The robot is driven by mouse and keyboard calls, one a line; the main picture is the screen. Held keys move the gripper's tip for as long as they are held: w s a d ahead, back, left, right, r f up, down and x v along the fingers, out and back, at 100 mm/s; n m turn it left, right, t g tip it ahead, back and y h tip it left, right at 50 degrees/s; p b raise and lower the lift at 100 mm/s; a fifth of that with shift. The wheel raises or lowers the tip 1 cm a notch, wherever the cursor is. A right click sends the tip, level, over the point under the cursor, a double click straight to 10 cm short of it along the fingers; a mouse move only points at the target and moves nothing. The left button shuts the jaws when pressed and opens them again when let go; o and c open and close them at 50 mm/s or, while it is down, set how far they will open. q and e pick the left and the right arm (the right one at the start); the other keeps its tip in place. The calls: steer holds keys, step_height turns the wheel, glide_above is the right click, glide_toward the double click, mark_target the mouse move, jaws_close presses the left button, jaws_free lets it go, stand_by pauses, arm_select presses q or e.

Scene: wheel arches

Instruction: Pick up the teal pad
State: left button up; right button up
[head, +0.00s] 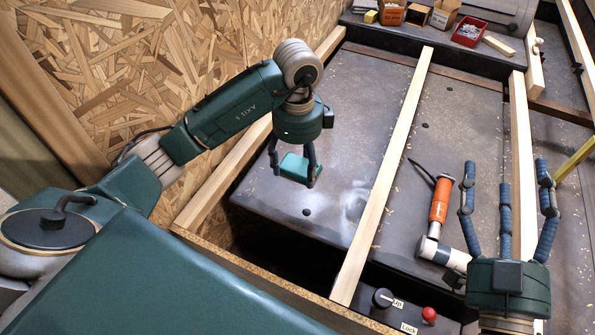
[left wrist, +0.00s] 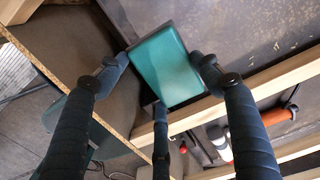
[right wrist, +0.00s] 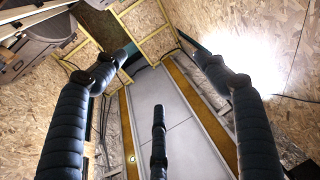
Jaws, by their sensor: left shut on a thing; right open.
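The teal pad (head: 296,166) is a small block held between the fingers of my left gripper (head: 295,172), above the dark metal surface. In the left wrist view the teal pad (left wrist: 166,66) fills the space between the fingertips of my left gripper (left wrist: 165,78), which is shut on it. Its underside is hidden in the head view. My right gripper (head: 507,185) is at the right with its fingers pointing up, spread apart. In the right wrist view my right gripper (right wrist: 163,70) is open and empty.
A pale wooden batten (head: 385,180) crosses the dark metal surface (head: 285,215). An orange and white tool (head: 439,205) lies right of it. A black knob (head: 382,298) and red button (head: 429,314) are at the front. Small boxes (head: 417,14) and a red tray (head: 468,33) stand at the back.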

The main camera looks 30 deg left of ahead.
mark_target(298, 169)
arm_select(q)
step_height(298, 169, up, 5)
steer(key=shift+f+p, duration=0.1)
steer(key=shift+p, duration=0.9)
steer(key=shift+r, duration=0.25)
arm_select(e)
step_height(298, 169, down, 14)
steer(key=s+d+g+h, duration=0.1)
steer(key=d+g+h, duration=0.1)
steer(key=g, duration=0.4)
steer(key=shift+s+r+g, duration=0.15)
steer(key=shift+s+g, duration=0.1)
steer(key=shift+g, duration=0.15)
arm_select(q)
steer(key=o, duration=0.5)
steer(key=c, duration=0.3)
